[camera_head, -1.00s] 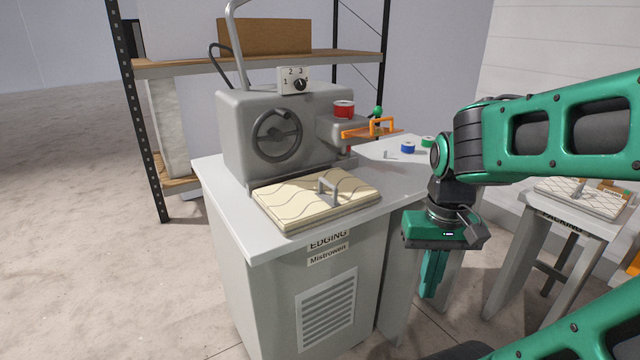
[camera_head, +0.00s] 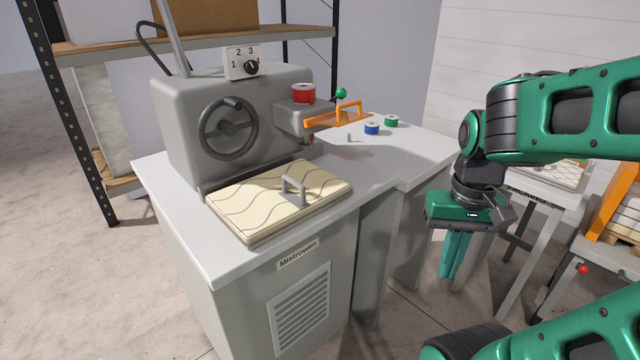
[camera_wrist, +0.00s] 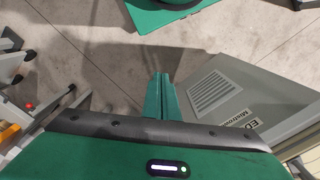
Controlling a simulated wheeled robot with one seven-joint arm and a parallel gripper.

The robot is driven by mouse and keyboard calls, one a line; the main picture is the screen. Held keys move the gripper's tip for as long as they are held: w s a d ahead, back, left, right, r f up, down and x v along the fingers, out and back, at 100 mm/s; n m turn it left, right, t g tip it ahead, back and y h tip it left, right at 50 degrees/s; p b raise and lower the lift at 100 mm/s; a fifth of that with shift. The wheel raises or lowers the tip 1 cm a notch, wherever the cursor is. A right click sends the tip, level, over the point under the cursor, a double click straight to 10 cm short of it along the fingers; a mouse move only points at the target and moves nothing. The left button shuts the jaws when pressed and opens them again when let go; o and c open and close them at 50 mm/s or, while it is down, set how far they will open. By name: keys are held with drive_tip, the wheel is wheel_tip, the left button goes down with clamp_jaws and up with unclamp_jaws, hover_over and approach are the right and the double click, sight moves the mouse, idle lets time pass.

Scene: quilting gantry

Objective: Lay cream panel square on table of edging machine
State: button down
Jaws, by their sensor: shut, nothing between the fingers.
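The cream panel (camera_head: 240,205) lies flat on the table (camera_head: 212,262) of the grey edging machine (camera_head: 188,122). It has wavy stitched lines and a grey handle (camera_head: 293,190) on top. Its back edge is close to the machine's base; I cannot tell whether they touch. My gripper (camera_head: 453,272) is shut and empty, pointing down to the right of the machine's table and apart from the panel. In the wrist view my gripper's green fingers (camera_wrist: 158,85) are together, above the floor beside the machine's cabinet (camera_wrist: 250,100). The panel is not clearly visible there.
A red spool (camera_head: 303,93) sits on the machine, near an orange bracket (camera_head: 335,116). Blue (camera_head: 371,128) and green (camera_head: 391,120) spools stand on the worktop. A packing stand (camera_head: 540,205) is behind my arm. A shelf rack (camera_head: 200,42) stands behind. Floor at left is clear.

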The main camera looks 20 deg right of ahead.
drive_tip(key=w+a+r+n, duration=1)
drive_tip(key=w+a+r, duration=0.75)
drive_tip(key=w, duration=0.25)
drive_tip(key=shift+w+a+f, duration=0.15)
drive_tip(key=shift+w+f, duration=0.45)
drive_tip(key=shift+f, duration=1)
drive_tip(key=shift+w+a+f, duration=0.1)
drive_tip(key=shift+w+f, duration=0.55)
drive_tip(key=shift+f, duration=1)
drive_tip(key=shift+w+a+f, duration=0.15)
drive_tip(key=shift+w+f, duration=0.45)
drive_tip(key=shift+f, duration=1)
drive_tip(key=shift+w, duration=0.1)
